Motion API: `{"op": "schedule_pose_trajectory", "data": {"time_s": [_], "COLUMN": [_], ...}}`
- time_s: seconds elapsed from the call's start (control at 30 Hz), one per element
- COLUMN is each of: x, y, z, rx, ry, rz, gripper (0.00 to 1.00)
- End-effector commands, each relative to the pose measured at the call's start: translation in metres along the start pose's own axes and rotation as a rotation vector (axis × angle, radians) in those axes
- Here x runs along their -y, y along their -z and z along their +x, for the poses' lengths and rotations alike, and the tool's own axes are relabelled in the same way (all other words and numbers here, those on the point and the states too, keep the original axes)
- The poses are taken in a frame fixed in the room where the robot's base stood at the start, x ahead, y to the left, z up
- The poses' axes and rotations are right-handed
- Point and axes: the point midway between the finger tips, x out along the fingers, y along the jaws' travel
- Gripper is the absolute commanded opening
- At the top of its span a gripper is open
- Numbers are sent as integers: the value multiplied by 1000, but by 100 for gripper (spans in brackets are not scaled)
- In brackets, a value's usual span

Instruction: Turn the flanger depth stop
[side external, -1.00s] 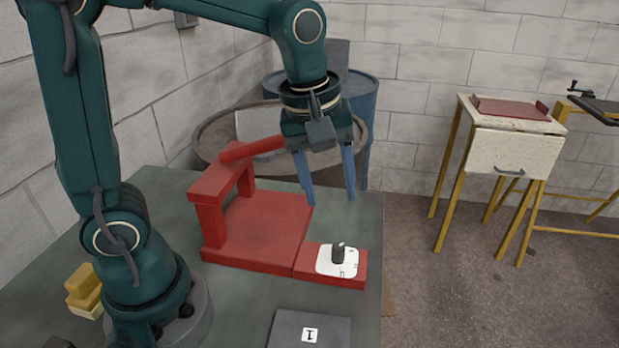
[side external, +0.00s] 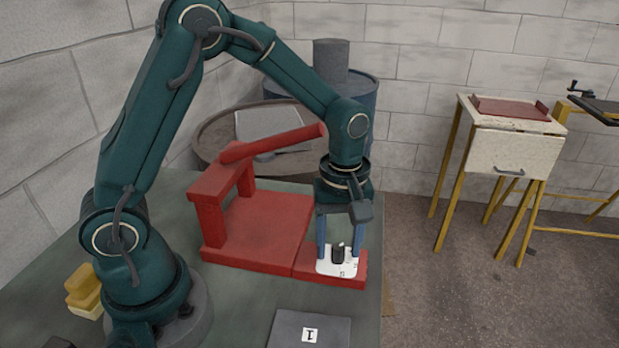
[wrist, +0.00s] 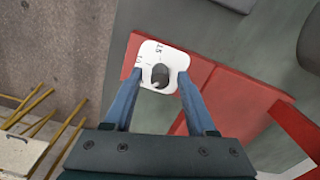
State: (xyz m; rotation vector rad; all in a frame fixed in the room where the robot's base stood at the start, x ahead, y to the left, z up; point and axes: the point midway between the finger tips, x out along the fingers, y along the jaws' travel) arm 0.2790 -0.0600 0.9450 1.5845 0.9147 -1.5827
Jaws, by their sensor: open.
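The depth stop is a dark knob (side external: 338,254) on a white dial plate (side external: 349,268) at the right end of the red flanger (side external: 262,232). The knob also shows in the wrist view (wrist: 160,75), with a pale mark on it and printed figures on the white plate (wrist: 150,50) around it. My gripper (side external: 338,254) points down over the dial, its two blue fingers apart on either side of the knob. In the wrist view my fingers (wrist: 160,84) flank the knob with a gap at each side. I see no contact with the knob.
A dark plate with a label "1" (side external: 285,330) lies at the bench front. Yellow blocks (side external: 84,288) sit at left. Barrels (side external: 350,95) and a yellow-legged stand (side external: 515,150) are off the bench.

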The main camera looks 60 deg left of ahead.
Motion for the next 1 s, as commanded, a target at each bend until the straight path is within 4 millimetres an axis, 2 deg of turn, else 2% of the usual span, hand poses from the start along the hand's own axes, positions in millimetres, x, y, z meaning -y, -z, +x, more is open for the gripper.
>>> {"op": "schedule_pose_trajectory", "data": {"time_s": [0.17,0.27,0.3,0.33,0.67,1.0], "x": [0,0,0,0,0,0], "y": [0,0,0,0,0,0], "z": [0,0,0,0,0,0], "rx": [0,0,0,0,0,2], "ry": [0,0,0,0,0,0], "rz": [0,0,0,0,24,218], "gripper": [56,22,7,0,0,0]}}
